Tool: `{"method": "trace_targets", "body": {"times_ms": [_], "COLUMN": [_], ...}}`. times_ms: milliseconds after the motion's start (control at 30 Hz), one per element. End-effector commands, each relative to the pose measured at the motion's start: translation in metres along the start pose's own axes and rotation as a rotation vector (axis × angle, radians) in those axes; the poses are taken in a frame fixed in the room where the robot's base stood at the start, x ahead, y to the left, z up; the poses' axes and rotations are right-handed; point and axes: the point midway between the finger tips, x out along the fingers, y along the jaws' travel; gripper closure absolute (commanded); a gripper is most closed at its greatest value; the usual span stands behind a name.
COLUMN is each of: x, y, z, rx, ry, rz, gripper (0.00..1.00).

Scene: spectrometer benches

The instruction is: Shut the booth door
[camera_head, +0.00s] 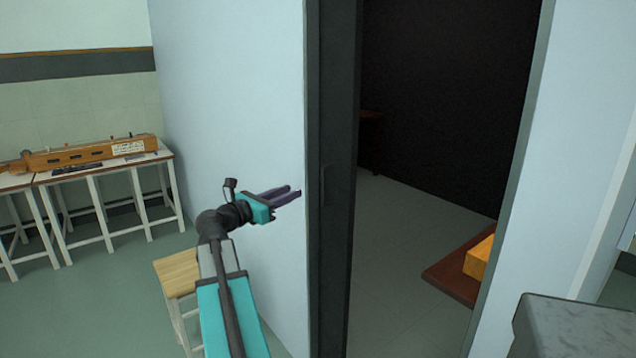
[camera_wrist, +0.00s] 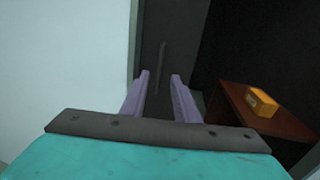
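The booth door (camera_head: 338,110) is a dark grey panel at the left side of the doorway, and the opening to its right stands wide. An upright handle (camera_head: 325,186) shows on the door; in the wrist view the handle (camera_wrist: 161,62) is a thin vertical strip on the door (camera_wrist: 180,30). My gripper (camera_head: 297,191) is left of the handle in the head view, at about its height. In the wrist view the purple fingers (camera_wrist: 160,76) are apart with nothing between them, pointing toward the handle. I see no clear contact with the door.
Pale blue booth wall (camera_head: 235,120) stands beside my arm. Inside the dark booth is a brown table (camera_head: 445,275) with an orange box (camera_head: 480,258). A wooden-topped stool (camera_head: 177,272) is below my arm; a bench (camera_head: 110,168) with an instrument stands at left.

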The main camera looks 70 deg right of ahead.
Motion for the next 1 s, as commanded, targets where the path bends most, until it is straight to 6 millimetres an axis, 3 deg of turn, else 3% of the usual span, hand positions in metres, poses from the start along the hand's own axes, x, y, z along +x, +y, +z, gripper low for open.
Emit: {"method": "trace_targets", "body": {"times_ms": [367,1000], "x": [0.012,0.100], "y": [0.001,0.001], "z": [0.000,0.000], "rx": [0.000,-0.001], "ry": [0.000,0.001], "rz": [0.000,-0.002], "gripper": [0.72,0.72]}}
